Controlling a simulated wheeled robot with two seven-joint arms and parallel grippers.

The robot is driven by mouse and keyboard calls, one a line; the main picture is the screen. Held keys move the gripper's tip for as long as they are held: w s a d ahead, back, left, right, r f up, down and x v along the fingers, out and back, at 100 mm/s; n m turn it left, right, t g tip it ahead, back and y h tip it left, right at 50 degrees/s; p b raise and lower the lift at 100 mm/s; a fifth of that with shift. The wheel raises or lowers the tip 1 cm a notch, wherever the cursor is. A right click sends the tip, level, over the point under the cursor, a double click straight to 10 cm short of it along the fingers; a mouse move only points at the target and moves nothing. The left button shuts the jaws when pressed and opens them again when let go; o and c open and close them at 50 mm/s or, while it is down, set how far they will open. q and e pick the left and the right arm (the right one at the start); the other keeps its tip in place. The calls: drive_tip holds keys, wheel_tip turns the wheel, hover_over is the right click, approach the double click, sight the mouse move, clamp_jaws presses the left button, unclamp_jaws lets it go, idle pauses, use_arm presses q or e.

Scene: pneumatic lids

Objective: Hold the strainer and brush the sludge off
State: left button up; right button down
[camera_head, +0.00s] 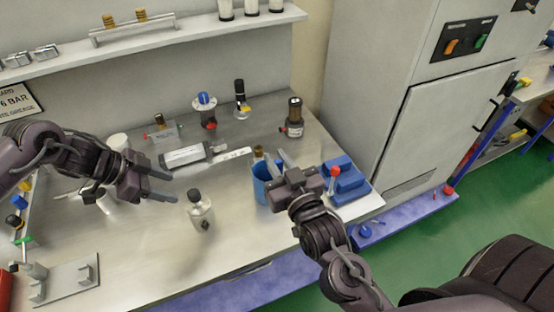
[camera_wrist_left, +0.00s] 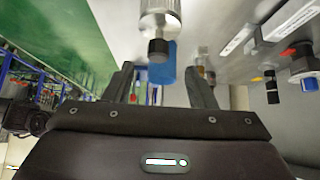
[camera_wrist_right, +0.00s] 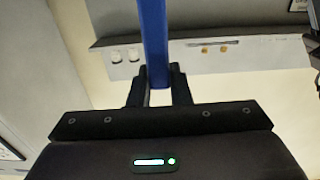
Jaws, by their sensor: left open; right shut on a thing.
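My left gripper (camera_head: 173,187) is open and empty above the table. A pale bottle-like piece with a black top (camera_head: 200,214) stands just right of its fingertips; it also shows ahead of them in the left wrist view (camera_wrist_left: 159,22). My right gripper (camera_head: 283,160) is at a blue cup-like container (camera_head: 264,188). It is shut on a blue piece (camera_wrist_right: 154,45) that runs between its fingers; I cannot tell whether this is the container's wall. A brown-gold top (camera_head: 258,153) shows at the container's rim. I cannot tell for sure which thing is the strainer or the brush.
A blue block with a red-knobbed lever (camera_head: 345,184) is right of my right gripper. A metal plate (camera_head: 62,281) lies front left. The front middle of the table is clear.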

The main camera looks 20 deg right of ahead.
sight(188, 193)
drive_tip(key=shift+s+f+b, duration=0.15)
drive_tip(key=shift+f+b, duration=0.35)
use_arm(q)
drive_tip(key=b+x, duration=0.3)
drive_tip(key=x, duration=0.4)
drive_tip(key=shift+s, duration=0.1)
use_arm(e)
wheel_tip(188, 193, down, 4)
drive_tip(key=shift+r, duration=0.2)
use_arm(q)
drive_tip(key=shift+b+x, duration=0.6)
drive_tip(key=shift+x, duration=0.25)
use_arm(e)
drive_tip(key=shift+f, duration=0.3)
use_arm(q)
drive_tip(key=shift+r+p, duration=0.1)
drive_tip(key=shift+p, duration=0.2)
use_arm(e)
drive_tip(key=shift+r, duration=0.3)
use_arm(q)
drive_tip(key=c, duration=0.9)
drive_tip(key=shift+c, duration=0.2)
drive_tip(key=shift+s+f, duration=0.2)
drive_tip(key=shift+f, duration=0.1)
